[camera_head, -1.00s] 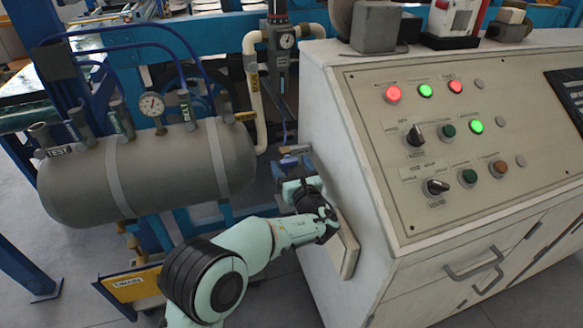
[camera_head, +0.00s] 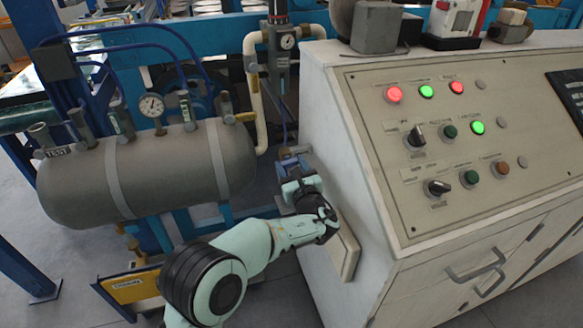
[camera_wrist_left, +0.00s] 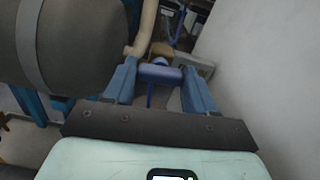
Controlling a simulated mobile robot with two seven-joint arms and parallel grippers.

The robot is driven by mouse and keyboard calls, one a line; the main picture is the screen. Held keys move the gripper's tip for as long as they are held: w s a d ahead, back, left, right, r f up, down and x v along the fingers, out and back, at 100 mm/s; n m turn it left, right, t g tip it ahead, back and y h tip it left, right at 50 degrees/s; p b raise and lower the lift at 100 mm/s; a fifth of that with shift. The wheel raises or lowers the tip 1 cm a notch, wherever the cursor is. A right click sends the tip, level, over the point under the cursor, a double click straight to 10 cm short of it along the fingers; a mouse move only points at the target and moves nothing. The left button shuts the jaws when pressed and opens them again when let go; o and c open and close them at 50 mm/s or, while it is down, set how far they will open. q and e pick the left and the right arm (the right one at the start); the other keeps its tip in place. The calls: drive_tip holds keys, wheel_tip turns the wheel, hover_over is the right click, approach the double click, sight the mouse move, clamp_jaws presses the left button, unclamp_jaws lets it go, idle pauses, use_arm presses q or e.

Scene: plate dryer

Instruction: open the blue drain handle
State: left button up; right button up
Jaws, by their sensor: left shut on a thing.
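The blue drain handle (camera_wrist_left: 160,72) shows in the left wrist view as a short blue bar between the fingertips, with a brownish fitting just beyond it. My left gripper (camera_wrist_left: 160,76) has its two blue fingers on either side of the handle and is shut on it. In the head view my left gripper (camera_head: 292,160) is in the gap between the grey tank and the side of the control cabinet. There the fingers and wrist largely hide the handle. My right gripper is in neither view.
The grey tank (camera_head: 150,172) with a gauge stands to the left. The white control cabinet (camera_head: 320,130) is close on the right of my left wrist. A cream pipe (camera_head: 257,110) runs behind the gripper. A yellow sign plate (camera_head: 130,287) is low at the left.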

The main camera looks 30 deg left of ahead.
use_arm(q)
drive_tip(key=shift+n+b, duration=0.35)
drive_tip(key=shift+n, duration=0.85)
drive_tip(key=n, duration=0.3)
drive_tip(key=shift+n, duration=0.3)
drive_tip(key=n, duration=0.5)
drive_tip(key=shift+f, duration=0.1)
drive_tip(key=n, duration=0.5)
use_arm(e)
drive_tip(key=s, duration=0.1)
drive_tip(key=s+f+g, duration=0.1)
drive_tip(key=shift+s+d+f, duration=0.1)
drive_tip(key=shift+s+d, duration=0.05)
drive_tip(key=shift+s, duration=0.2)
use_arm(q)
drive_tip(key=shift+n, duration=0.4)
drive_tip(key=o, duration=1)
drive_tip(key=shift+o, duration=0.2)
drive_tip(key=p+v, duration=0.2)
drive_tip(key=v, duration=1.1)
drive_tip(key=shift+d, duration=0.2)
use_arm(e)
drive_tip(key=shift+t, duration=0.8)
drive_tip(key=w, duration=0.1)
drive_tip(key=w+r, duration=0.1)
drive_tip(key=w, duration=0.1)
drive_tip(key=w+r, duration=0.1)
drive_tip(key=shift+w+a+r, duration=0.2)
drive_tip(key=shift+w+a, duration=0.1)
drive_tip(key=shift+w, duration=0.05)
